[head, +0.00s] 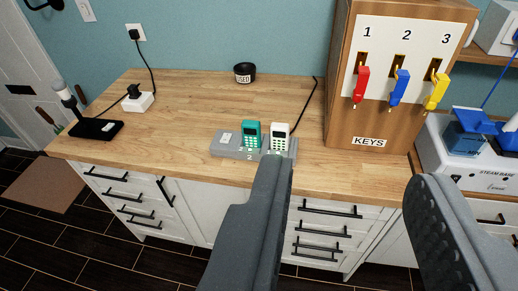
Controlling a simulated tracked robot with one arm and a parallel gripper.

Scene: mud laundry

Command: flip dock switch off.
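A grey dock (229,151) lies on the wooden counter near its front edge. A teal handset (251,134) and a white handset (280,137) stand upright in it. The dock's left part carries a small pale panel or slot (226,139); I cannot tell whether this is the switch or how it is set. My gripper (347,180) is open and empty, its fingers wide apart. The left finger's tip appears just in front of the dock's right part and covers some of its front edge. The right finger is far to the right of the dock.
A wooden key cabinet (340,125) with red, blue and yellow levers stands right of the dock. A black cup (244,73) labelled USED is behind. A white plug box (138,102) and a black stand (97,129) are at left. The counter (180,125) between is clear.

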